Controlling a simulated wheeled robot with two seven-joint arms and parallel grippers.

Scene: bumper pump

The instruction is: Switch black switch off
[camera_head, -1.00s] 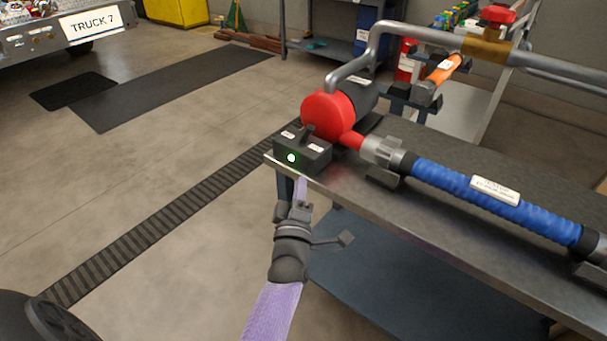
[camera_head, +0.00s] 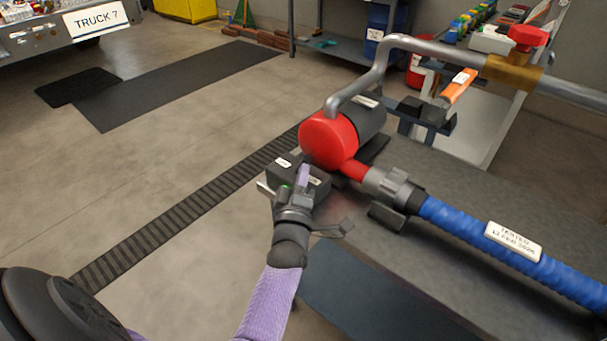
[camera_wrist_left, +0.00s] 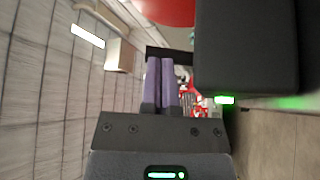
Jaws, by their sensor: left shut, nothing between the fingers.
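The black switch box (camera_head: 318,182) sits on the near left corner of the bench, in front of the red pump (camera_head: 328,140). My left gripper (camera_head: 303,174) is at the box and covers its front and much of its top. In the left wrist view, the purple fingers (camera_wrist_left: 160,82) are shut together with nothing between them. The dark box (camera_wrist_left: 246,45) is close to their right. A dark bar (camera_wrist_left: 183,55), apparently the switch lever, lies at the fingertips; contact cannot be told. A green light (camera_wrist_left: 224,100) glows at the box's edge. My right gripper is out of view.
A grey coupling (camera_head: 388,185) and blue hose (camera_head: 465,228) run right from the pump along the bench (camera_head: 430,275). A grey pipe (camera_head: 440,50) arches above. Open floor (camera_head: 150,190) lies left of the bench.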

